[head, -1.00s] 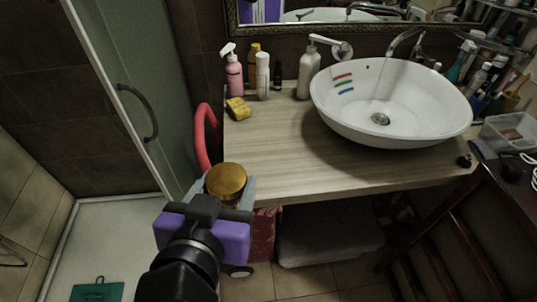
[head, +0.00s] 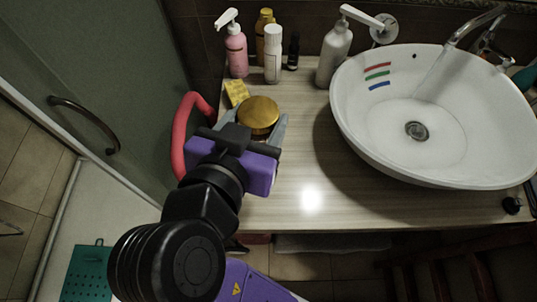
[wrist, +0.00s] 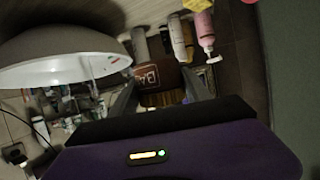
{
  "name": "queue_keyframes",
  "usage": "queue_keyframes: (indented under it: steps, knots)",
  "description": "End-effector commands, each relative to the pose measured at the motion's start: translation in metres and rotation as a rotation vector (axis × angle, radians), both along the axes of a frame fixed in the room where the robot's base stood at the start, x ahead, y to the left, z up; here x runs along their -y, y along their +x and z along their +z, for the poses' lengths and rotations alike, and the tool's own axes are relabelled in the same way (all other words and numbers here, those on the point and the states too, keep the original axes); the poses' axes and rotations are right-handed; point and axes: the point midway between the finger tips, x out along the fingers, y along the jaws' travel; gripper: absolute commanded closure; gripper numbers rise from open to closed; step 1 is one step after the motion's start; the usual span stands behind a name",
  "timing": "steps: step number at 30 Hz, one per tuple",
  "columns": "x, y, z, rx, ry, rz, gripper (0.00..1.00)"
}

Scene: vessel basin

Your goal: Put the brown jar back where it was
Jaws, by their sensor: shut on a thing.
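The brown jar shows its round gold lid (head: 258,112) in the head view, over the left part of the wooden counter (head: 285,190). In the wrist view its brown side with pale lettering (wrist: 152,76) shows between the fingers. My gripper (head: 255,121) is shut on the jar, one grey finger on each side; the fingers also show in the wrist view (wrist: 160,92). The jar's base is hidden in the head view, so I cannot tell whether it touches the counter.
A yellow sponge (head: 236,92) lies just behind the jar. A pink pump bottle (head: 236,52), a white bottle (head: 273,55) and a white dispenser (head: 334,55) stand farther back. The white basin (head: 350,125) is to the right. A red curved tube (head: 180,130) borders the left. The front counter is clear.

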Motion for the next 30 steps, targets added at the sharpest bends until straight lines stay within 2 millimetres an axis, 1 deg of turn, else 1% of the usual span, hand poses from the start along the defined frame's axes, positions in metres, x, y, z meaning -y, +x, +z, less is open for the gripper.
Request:
queue_keyframes:
  steps: [2,5,12,18,21,26,29,30]
  knots:
    - [0.0,0.0,-0.009,-0.003,-0.004,0.001,0.92]
    - [0.001,-0.001,-0.029,-0.004,-0.006,0.001,0.92]
    - [0.001,-0.001,-0.087,-0.005,-0.008,0.002,0.92]
    - [0.0,-0.001,-0.132,-0.003,-0.006,0.002,0.92]
    - [0.0,0.0,-0.146,-0.002,-0.004,0.002,0.92]
    - [0.0,0.0,-0.157,-0.001,-0.002,0.001,0.92]
    - [0.0,0.0,-0.169,-0.002,-0.003,0.002,0.92]
    - [0.0,-0.001,-0.175,-0.003,-0.004,0.001,0.92]
